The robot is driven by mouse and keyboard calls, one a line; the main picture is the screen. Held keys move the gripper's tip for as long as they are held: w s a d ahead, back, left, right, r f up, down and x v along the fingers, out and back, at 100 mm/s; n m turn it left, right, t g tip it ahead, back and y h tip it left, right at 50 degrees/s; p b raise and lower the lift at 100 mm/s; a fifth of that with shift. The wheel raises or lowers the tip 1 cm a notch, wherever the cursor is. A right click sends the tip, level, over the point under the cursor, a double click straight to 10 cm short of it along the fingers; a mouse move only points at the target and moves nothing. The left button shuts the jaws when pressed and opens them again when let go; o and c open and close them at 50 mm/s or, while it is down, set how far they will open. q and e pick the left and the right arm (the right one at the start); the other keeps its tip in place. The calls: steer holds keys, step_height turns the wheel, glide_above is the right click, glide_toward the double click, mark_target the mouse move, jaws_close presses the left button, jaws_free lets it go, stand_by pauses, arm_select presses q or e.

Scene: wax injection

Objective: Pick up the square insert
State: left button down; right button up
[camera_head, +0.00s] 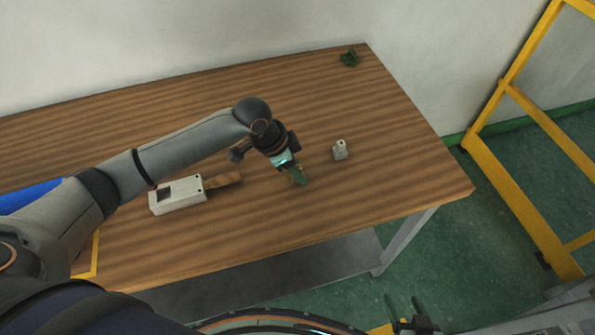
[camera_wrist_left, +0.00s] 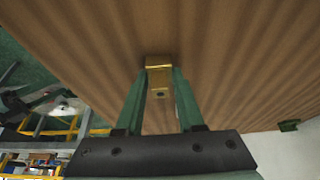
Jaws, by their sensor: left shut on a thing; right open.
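A small gold-coloured block, likely the square insert (camera_wrist_left: 158,76), sits between the fingertips of my left gripper (camera_wrist_left: 159,82) in the left wrist view. The green fingers are shut on its two sides, and a dark hole shows in its lower face. In the head view my left gripper (camera_head: 299,178) points down over the wooden table (camera_head: 390,185), right of the middle. The block is mostly hidden by the fingers there, and I cannot tell whether it touches the tabletop. My right gripper (camera_head: 404,309) is open and empty at the bottom edge, off the table.
A white device with a dark window (camera_head: 180,197) lies left of the left gripper, with a brown piece (camera_head: 223,179) beside it. A small grey-white part (camera_head: 340,150) stands to the right. A dark green object (camera_head: 349,58) sits at the back corner. A yellow railing (camera_head: 515,185) stands beyond the table.

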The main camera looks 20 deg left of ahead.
mark_target(298, 166)
arm_select(q)
steer(key=shift+r, duration=0.1)
steer(key=shift+r, duration=0.45)
step_height(298, 166, up, 2)
steer(key=shift+w+r, duration=0.1)
steer(key=s+d+r, duration=0.1)
steer(key=s+r, duration=0.9)
steer(key=s, duration=0.4)
steer(key=w+a+r+n+t+y, duration=0.1)
steer(key=w+a+n+t+y, duration=0.1)
steer(key=a+n, duration=0.5)
steer(key=shift+w+n+y, duration=0.8)
steer(key=shift+w+n, duration=0.3)
steer(key=shift+n, duration=1)
